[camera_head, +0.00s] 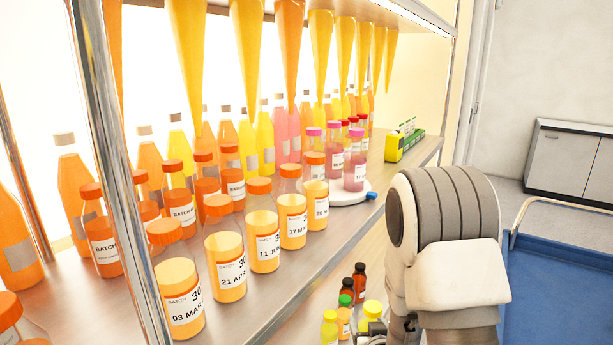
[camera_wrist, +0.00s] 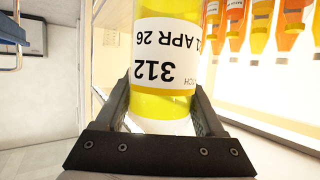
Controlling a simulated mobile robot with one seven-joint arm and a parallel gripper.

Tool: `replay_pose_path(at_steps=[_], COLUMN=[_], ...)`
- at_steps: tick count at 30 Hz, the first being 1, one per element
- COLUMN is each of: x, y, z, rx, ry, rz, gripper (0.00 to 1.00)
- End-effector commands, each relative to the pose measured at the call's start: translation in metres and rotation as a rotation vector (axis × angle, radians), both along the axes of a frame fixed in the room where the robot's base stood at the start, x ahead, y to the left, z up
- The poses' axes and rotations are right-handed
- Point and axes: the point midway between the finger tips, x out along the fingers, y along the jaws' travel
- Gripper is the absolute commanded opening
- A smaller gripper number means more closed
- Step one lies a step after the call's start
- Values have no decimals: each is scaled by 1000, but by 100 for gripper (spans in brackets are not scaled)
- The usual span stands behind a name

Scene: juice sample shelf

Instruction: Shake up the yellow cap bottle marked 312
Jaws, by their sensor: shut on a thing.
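The bottle marked 312 (camera_wrist: 165,70) fills the middle of the wrist view, with yellow contents and a white label reading 312 and an APR 26 date. The label appears upside down there, as do the shelf bottles behind it. My gripper (camera_wrist: 162,100) is shut on this bottle, one dark finger on each side. In the head view a yellow cap (camera_head: 372,308) shows beside my gripper at the bottom edge, apparently that of the held bottle. My gripper's fingers and most of the held bottle are hidden or out of frame there.
Several small bottles, including a yellow-capped one (camera_head: 330,328) and a green-capped one (camera_head: 345,301), stand close left of my gripper. The metal shelf (camera_head: 285,285) holds rows of juice bottles. A blue-topped cart (camera_head: 565,285) stands at right. A low cabinet (camera_head: 570,160) stands behind.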

Motion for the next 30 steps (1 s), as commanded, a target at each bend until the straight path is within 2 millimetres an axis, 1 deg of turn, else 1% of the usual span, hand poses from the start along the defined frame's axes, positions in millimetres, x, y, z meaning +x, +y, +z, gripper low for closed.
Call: replay_pose_path(at_steps=[1,3,14,16,18,20,21,22,24,25,26,27,28,29,30], x=[0,0,2,30,56,61,54,42,10,2,-2,0,9,24,43], y=[0,0,-1,-23,-39,-41,-34,-25,-4,1,2,0,-7,-19,-32], z=[7,8,8,10,9,8,8,8,7,8,8,8,9,10,10], rx=[0,0,1,-1,0,1,2,3,2,2,1,0,0,-2,-2], ry=[-1,-1,-2,-10,-8,-3,1,4,6,4,2,-2,-6,-9,-10], rz=[0,0,0,-9,-6,-1,3,7,10,8,4,0,-5,-9,-10], gripper=[0,0,0,0,0,0,0,0,0,0,0,0,0,0,0])
